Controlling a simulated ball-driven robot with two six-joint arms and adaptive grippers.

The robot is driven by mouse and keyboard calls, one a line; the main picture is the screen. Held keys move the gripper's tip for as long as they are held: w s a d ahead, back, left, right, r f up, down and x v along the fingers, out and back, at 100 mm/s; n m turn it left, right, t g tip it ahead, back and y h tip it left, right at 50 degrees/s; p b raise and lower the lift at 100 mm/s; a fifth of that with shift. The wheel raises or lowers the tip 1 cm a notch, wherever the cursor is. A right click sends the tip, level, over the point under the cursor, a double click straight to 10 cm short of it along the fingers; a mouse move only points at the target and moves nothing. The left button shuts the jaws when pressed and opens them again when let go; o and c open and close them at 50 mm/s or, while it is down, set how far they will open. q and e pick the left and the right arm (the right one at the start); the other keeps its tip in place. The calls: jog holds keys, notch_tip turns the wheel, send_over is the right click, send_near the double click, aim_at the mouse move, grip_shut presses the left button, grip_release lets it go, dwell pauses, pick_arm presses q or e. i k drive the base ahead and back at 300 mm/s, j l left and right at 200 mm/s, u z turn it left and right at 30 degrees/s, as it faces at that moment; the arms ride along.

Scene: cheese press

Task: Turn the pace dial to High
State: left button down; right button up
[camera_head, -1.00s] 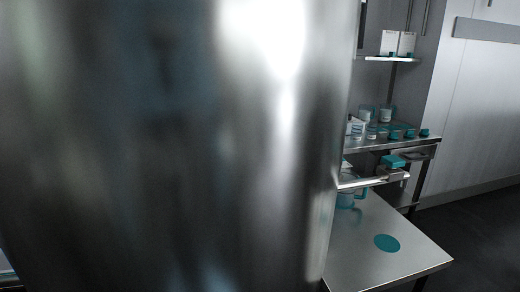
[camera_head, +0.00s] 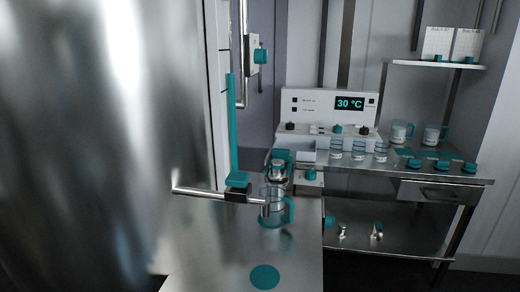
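A white control panel (camera_head: 312,110) stands on the steel bench at the back, with a lit display (camera_head: 349,103) reading 30 °C. Along its lower front are a black knob (camera_head: 290,126), a teal knob (camera_head: 337,129) and another black knob (camera_head: 364,130). A small box on the upright pole carries another teal knob (camera_head: 262,56). The labels are too small to read, so I cannot tell which of these is the pace dial or its setting. Neither of my grippers is in view.
A large shiny metal surface (camera_head: 80,140) fills the left. A steel table (camera_head: 215,245) in front holds a clear jug (camera_head: 271,208) under a metal bar (camera_head: 200,191). The bench (camera_head: 460,179) holds cups and teal lids. Dark floor shows at lower right.

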aim_at(290, 126)
jog(key=l+u, duration=0.35)
jog(key=l, duration=0.4)
jog(key=l+u, duration=0.3)
jog(key=l, duration=0.5)
jog(key=i+l+z, duration=0.1)
jog(key=l+z, duration=0.25)
jog(key=i+l+z, duration=0.3)
jog(key=k+u, duration=0.1)
jog(key=u, duration=1.4)
